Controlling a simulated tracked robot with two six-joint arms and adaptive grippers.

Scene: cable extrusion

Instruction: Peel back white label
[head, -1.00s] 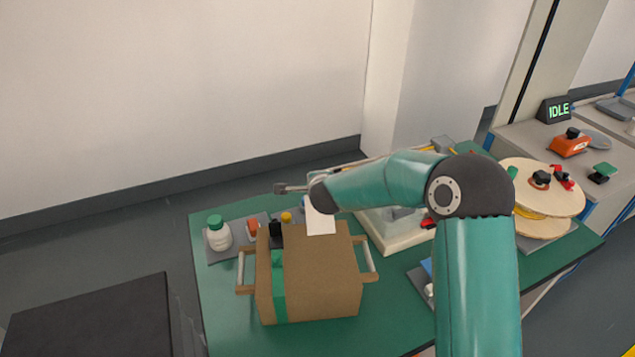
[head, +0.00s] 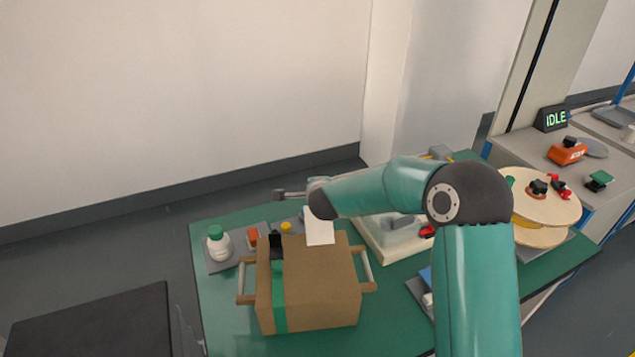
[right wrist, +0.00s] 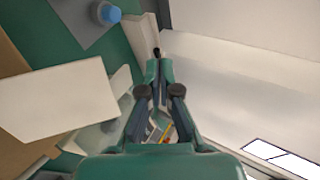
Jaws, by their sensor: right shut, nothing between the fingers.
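A brown cardboard box (head: 318,285) with side handles and a green strip (head: 278,290) stands on the green table. The white label (head: 320,232) overlaps the box's back edge and sticks up past it; its upper end is partly behind my right arm. In the right wrist view the label (right wrist: 62,100) is a large pale panel left of the fingers, with brown box behind it. My right gripper (right wrist: 155,60) is shut and empty, with a gap between it and the label. In the head view its fingers are hard to make out past my wrist. My left gripper is not in view.
A white bottle with a green cap (head: 218,245) and small parts stand on a grey mat behind the box. A pale tray (head: 395,240) lies to the right, with a wooden spool (head: 538,195) beyond it. A black block (head: 90,320) is at lower left.

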